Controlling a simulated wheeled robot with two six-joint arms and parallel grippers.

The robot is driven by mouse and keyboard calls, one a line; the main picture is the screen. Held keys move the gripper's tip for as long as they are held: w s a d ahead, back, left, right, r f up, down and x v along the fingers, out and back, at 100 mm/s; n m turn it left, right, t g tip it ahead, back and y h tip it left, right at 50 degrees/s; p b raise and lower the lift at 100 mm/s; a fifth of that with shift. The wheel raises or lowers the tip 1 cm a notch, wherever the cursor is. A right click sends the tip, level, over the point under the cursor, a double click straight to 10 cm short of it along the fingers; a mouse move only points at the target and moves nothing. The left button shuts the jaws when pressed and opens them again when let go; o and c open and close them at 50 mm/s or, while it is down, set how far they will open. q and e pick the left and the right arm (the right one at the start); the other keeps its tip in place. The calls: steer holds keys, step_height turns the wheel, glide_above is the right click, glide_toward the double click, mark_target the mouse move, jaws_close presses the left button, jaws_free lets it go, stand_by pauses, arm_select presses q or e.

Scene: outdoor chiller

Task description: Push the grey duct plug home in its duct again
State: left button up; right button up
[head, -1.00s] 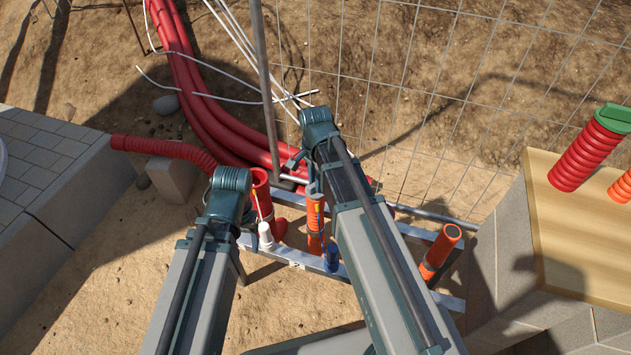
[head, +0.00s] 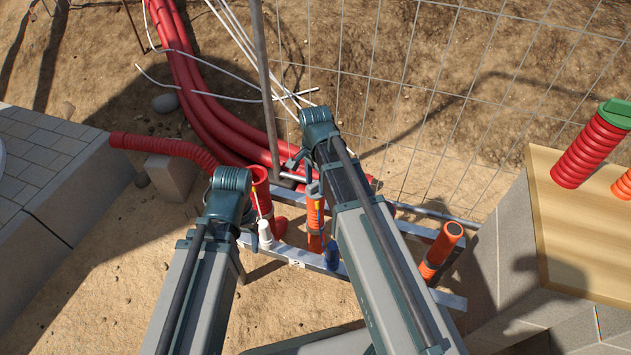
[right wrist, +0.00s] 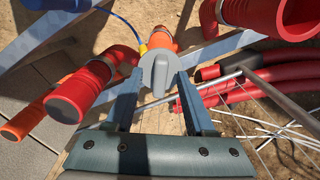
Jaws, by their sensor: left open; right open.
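The grey duct plug (right wrist: 146,66), a round disc with a raised grip tab, shows in the right wrist view at the mouth of an orange duct (right wrist: 162,38). How deep it sits cannot be told. My right gripper (right wrist: 157,82) is open, its two fingers on either side of the tab with gaps visible. In the head view the plug shows as a small grey patch (head: 313,188) on top of the upright orange duct (head: 315,220), beside my right gripper (head: 303,168). My left gripper (head: 247,214) is open and mostly hidden below its wrist, near a red duct (head: 262,192).
Another orange duct (head: 440,250) stands at the right of the metal frame (head: 293,254). A white cap (head: 265,232) and a blue one (head: 332,256) are near the front rail. A wooden board (head: 555,235) with red corrugated pipe lies right. Wire fencing (head: 440,95) stands behind.

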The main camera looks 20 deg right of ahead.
mark_target(315, 183)
steer(key=o, duration=0.4)
steer(key=shift+r, duration=0.1)
step_height(315, 183, up, 7)
steer(key=p, duration=0.7)
step_height(315, 183, up, 14)
steer(key=p, duration=1.4)
steer(key=shift+f, duration=0.2)
